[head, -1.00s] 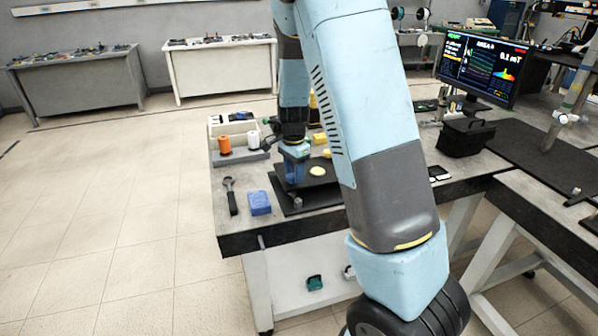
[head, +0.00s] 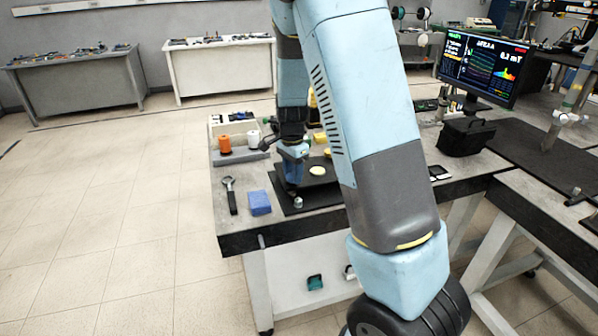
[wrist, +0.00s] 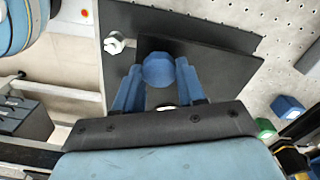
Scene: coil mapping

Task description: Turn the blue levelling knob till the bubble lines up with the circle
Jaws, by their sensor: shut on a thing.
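The blue levelling knob (wrist: 158,70) shows in the wrist view as a faceted blue disc over a black plate (wrist: 200,65). My gripper (wrist: 158,80) has its two blue fingers on either side of the knob, shut on it. In the head view my gripper (head: 291,188) points down at the black plate (head: 325,194) on the bench, and the knob is hidden there. A small pale patch shows between the fingers below the knob, mostly covered by my gripper. I cannot make out the bubble or its circle.
A white knob (head: 298,202) stands at the plate's near edge. A blue block (head: 259,202) and a dark-handled tool (head: 230,196) lie left of the plate. Orange (head: 224,144) and white spools stand behind. A pale yellow disc (head: 317,171) lies right of my gripper.

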